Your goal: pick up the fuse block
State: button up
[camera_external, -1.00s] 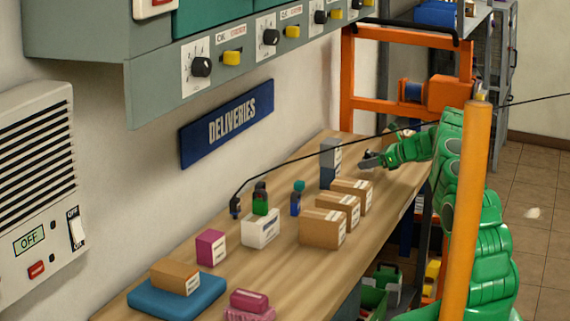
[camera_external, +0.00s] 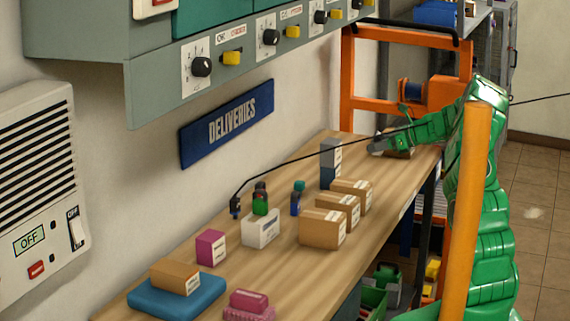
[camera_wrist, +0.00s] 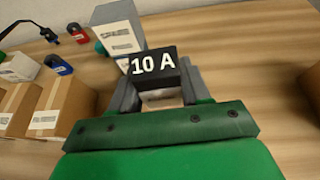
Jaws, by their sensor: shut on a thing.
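The fuse block is a small black block (camera_wrist: 152,63) marked "10 A" in white. In the wrist view it sits between the two grey fingers of my gripper (camera_wrist: 155,82), which are shut on it. In the external view my gripper (camera_external: 378,145) is over the far end of the wooden bench, right of a tall grey-and-white box (camera_external: 330,158). The block is too small and dark to make out clearly there. I cannot tell how high it is above the bench.
Several brown cartons (camera_external: 322,229) stand nearer on the bench (camera_external: 270,275). The tall box also shows in the wrist view (camera_wrist: 118,30), close to the block. An orange frame (camera_external: 348,85) stands at the bench's far end.

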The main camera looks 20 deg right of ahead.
jog(key=s+r, duration=0.2)
jog(key=s, duration=0.3)
jog(key=shift+s+a+r, duration=0.25)
jog(key=shift+s+a, duration=0.05)
jog(key=shift+a, duration=0.1)
